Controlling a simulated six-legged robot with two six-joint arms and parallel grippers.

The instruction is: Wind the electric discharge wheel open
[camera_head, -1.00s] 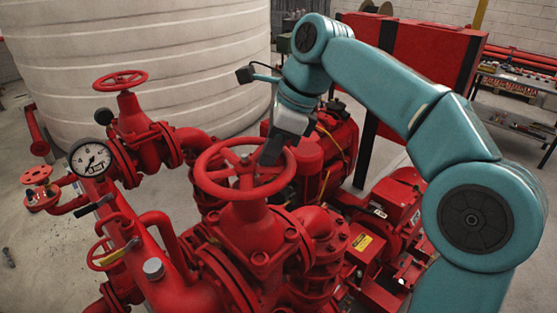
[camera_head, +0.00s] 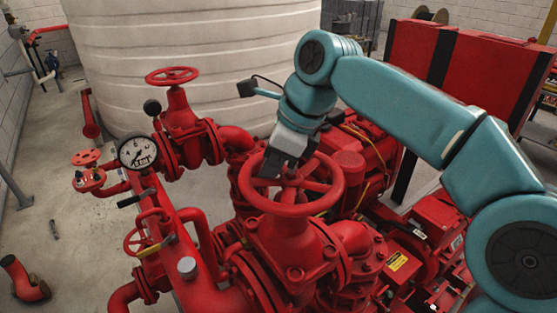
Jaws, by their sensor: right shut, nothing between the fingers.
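A large red handwheel (camera_head: 335,192) stands on a red valve body in the middle of the head view; I take it as the discharge wheel. My right gripper (camera_head: 271,166) comes down from above at the wheel's far left rim, its dark fingers shut with nothing between them. The fingertips reach to rim height, inside or against the rim; exact contact I cannot tell. The gripper covers part of the far left rim. My left gripper is not in view.
A smaller red handwheel (camera_head: 172,75) and a pressure gauge (camera_head: 137,152) stand to the left. A large white tank (camera_head: 190,60) is behind. Red motor and pump parts (camera_head: 410,225) crowd the right. Free floor (camera_head: 50,190) lies at the left.

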